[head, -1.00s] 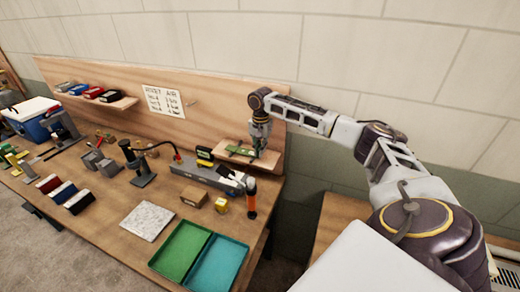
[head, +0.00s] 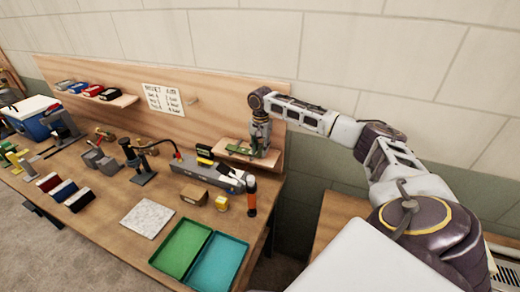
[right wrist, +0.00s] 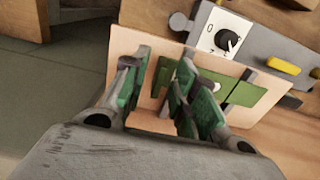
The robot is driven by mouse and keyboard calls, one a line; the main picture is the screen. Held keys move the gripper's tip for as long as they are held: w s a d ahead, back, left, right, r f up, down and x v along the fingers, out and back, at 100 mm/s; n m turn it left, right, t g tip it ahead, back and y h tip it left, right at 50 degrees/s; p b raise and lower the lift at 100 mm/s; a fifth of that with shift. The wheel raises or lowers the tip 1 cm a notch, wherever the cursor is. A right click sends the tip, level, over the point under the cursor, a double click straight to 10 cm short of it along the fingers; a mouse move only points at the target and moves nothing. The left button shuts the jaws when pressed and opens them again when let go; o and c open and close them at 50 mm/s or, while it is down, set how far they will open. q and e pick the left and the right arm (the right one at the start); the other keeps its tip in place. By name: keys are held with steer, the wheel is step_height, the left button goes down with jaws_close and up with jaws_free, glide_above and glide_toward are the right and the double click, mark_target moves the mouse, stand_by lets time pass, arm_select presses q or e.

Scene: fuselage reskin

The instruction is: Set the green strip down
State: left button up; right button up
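The green strip (head: 240,149) lies on a small wooden shelf (head: 230,158) at the right end of the back board. In the right wrist view the strip (right wrist: 243,92) lies flat on the pale shelf board (right wrist: 150,45), partly hidden by one finger. My right gripper (head: 259,150) is at the strip's right end, just over the shelf. In the right wrist view its two fingers (right wrist: 157,95) stand apart with a clear gap, and their inner faces look green. My left gripper is not in view.
A grey device (head: 205,175) with a dial (right wrist: 228,40) stands just below the shelf. An orange-handled tool (head: 251,196), a brown box (head: 194,195), a green tray (head: 180,250) and a teal tray (head: 219,262) are nearby on the bench. The wall (head: 400,60) is close behind.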

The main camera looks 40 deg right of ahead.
steer(key=shift+r, duration=0.1)
step_height(320, 180, up, 12)
steer(key=b, duration=0.2)
steer(key=shift+r, duration=0.25)
stand_by(0.4)
steer(key=shift+f, duration=0.1)
stand_by(0.7)
